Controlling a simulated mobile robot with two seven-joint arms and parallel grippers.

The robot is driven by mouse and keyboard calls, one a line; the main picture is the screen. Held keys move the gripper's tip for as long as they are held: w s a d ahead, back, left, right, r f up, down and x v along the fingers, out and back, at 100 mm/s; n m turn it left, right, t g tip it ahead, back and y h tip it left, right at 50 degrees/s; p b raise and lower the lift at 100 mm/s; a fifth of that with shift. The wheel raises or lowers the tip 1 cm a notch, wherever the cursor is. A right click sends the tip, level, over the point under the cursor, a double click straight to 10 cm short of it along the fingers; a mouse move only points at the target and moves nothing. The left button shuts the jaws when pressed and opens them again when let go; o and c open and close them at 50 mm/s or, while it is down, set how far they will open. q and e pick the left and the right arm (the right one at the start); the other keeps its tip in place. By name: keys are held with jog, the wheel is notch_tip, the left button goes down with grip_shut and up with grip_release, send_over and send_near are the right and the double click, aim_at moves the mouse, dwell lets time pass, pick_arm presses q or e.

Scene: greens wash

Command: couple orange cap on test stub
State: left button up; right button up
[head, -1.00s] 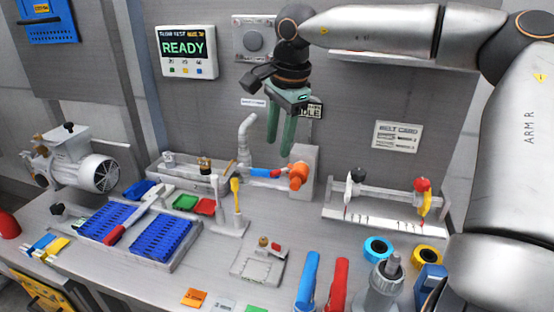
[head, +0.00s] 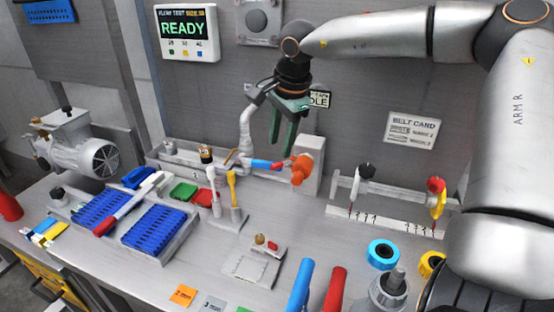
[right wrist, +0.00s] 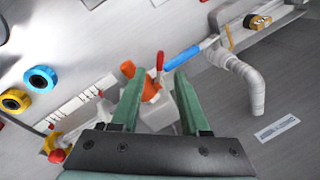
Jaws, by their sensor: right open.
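The orange cap (head: 302,168) is at the front of a pale block (head: 313,153) at the back of the bench. A blue tube (head: 262,164) with a red end lies just left of it. I cannot tell which part is the test stub or whether the cap is seated on it. My right gripper (head: 280,150), with green fingers, is open and empty, pointing down just above the blue tube and left of the cap. In the right wrist view the cap (right wrist: 146,92) and red part show between or beyond the open fingers (right wrist: 158,78). My left gripper is out of view.
A grey bent pipe (head: 246,130) stands left of the gripper. A rail fixture (head: 385,212) is to the right. Blue racks (head: 152,232), upright white and yellow tools (head: 232,185) and a blue ring (head: 382,252) occupy the bench. Bench space in front of the cap is clear.

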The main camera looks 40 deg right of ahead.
aim_at(276, 164)
jog(key=x, duration=0.6)
jog(key=shift+f, duration=0.15)
jog(key=shift+c, duration=0.2)
grip_shut()
